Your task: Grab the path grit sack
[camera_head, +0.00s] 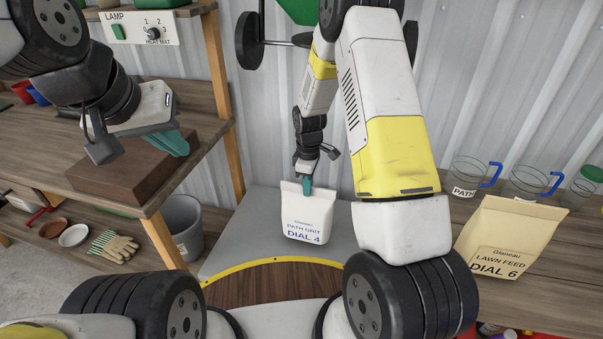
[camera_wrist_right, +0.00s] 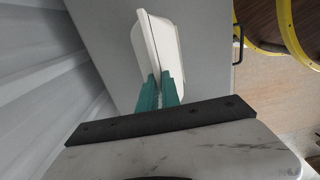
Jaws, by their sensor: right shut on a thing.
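The path grit sack (camera_head: 309,220) is a white paper bag printed "PATH GRIT DIAL 4", in the middle of the head view. My right gripper (camera_head: 307,186) has its teal fingers closed on the sack's top edge. In the right wrist view the sack (camera_wrist_right: 158,45) runs up from between the teal fingers (camera_wrist_right: 159,90). It looks upright, over a grey surface (camera_head: 240,235); I cannot tell whether its base touches it. My left gripper (camera_head: 172,143) is at the upper left, far from the sack, with its teal fingers close together; any gap between them is unclear.
A tan lawn feed sack (camera_head: 510,240) stands on the right bench, with clear jugs (camera_head: 465,178) behind it. At the left are wooden shelves (camera_head: 200,155) with a brown block (camera_head: 125,172), gloves (camera_head: 113,246) and a grey bucket (camera_head: 185,222) beside them. A corrugated wall closes the back.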

